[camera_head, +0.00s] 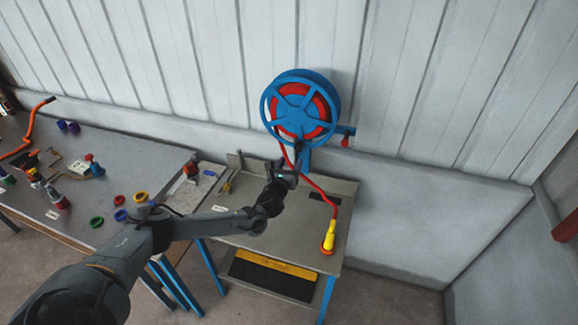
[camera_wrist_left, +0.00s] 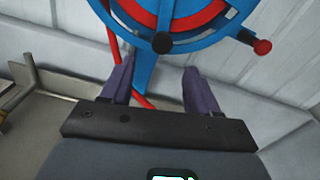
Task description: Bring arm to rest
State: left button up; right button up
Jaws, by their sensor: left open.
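My left arm reaches in from the lower left in the head view. Its gripper (camera_head: 290,168) is in front of the lower part of a blue hose reel (camera_head: 302,104) with a red hose, mounted at the wall. In the left wrist view my left gripper (camera_wrist_left: 160,75) is open, its two fingers apart with nothing held between them. The reel (camera_wrist_left: 190,20) is beyond the fingertips, with a black knob (camera_wrist_left: 162,43) and a red knob (camera_wrist_left: 262,47). My right gripper is in neither view.
The red hose runs down to a yellow nozzle (camera_head: 328,237) on a grey workbench (camera_head: 290,225) with blue legs. A second table (camera_head: 100,175) at left holds coloured rings, small bottles and an orange tool (camera_head: 30,132). The ribbed wall (camera_head: 420,80) is close behind the reel. Floor at lower right is clear.

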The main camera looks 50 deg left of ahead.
pick_arm(q)
jog(key=shift+s+d, duration=0.2)
jog(key=shift+s, duration=0.15)
